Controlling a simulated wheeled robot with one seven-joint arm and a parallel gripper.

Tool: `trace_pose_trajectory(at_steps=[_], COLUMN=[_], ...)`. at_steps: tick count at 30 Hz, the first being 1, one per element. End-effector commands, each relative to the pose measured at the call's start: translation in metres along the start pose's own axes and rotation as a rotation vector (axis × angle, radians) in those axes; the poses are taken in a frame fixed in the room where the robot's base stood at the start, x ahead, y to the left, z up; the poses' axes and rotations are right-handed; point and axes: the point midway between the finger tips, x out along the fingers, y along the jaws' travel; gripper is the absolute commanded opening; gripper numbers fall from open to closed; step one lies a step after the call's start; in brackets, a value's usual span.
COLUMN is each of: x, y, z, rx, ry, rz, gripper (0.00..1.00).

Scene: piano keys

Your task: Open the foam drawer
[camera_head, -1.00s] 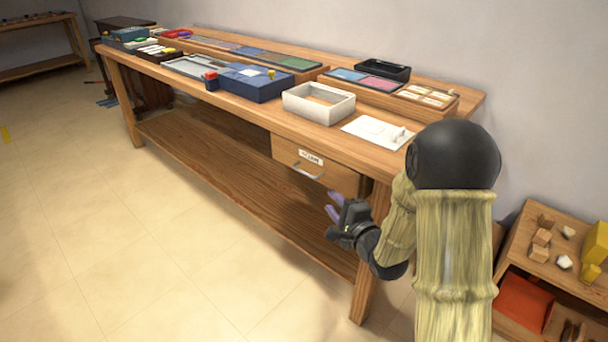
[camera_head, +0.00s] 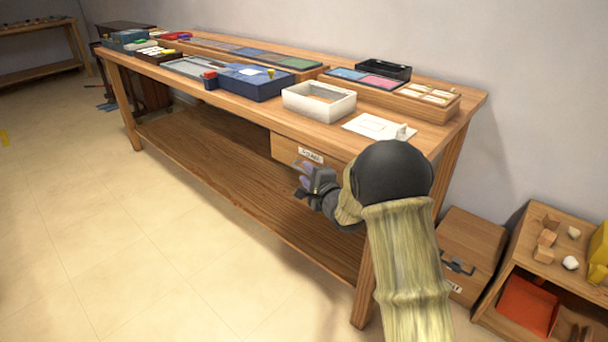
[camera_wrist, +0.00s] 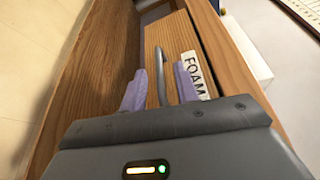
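The foam drawer (camera_head: 284,147) is a wooden drawer under the bench top, with a white label reading FOAM (camera_wrist: 196,75). It looks closed in the head view. Its grey bar handle (camera_wrist: 160,76) shows in the wrist view, running lengthwise between my two purple fingers. My gripper (camera_head: 302,178) is at the drawer front, and its fingers (camera_wrist: 160,70) are apart on either side of the handle, with gaps visible. In the head view my gripper and arm hide the handle and the drawer's right part.
The wooden bench (camera_head: 215,104) carries a white box (camera_head: 319,104), a blue box (camera_head: 252,84) and several trays. A wooden box with a handle (camera_head: 466,247) and a low shelf (camera_head: 506,283) stand at right. The floor (camera_head: 150,250) in front is clear.

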Motion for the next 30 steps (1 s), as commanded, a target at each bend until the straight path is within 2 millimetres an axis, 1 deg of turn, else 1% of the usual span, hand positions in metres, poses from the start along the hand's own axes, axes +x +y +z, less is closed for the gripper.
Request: trace_pose_trajectory(at_steps=[1,3,6,9,16,18,21,30], x=[0.007,0.015,0.022,0.025,0.024,0.024,0.024,0.023], y=[0.003,0.002,0.001,0.001,0.000,0.000,-0.001,0.001], z=[0.000,-0.001,0.000,0.000,-0.003,-0.003,-0.004,-0.003], rx=[-0.001,-0.001,0.000,0.001,0.001,0.001,0.001,0.001], ry=[-0.001,0.000,0.000,0.000,0.003,0.004,0.006,0.008], rz=[0.001,-0.001,0.001,0.001,0.000,0.000,0.000,0.002], gripper=[0.31,0.31,0.31,0.31,0.31,0.17,0.00,0.00])
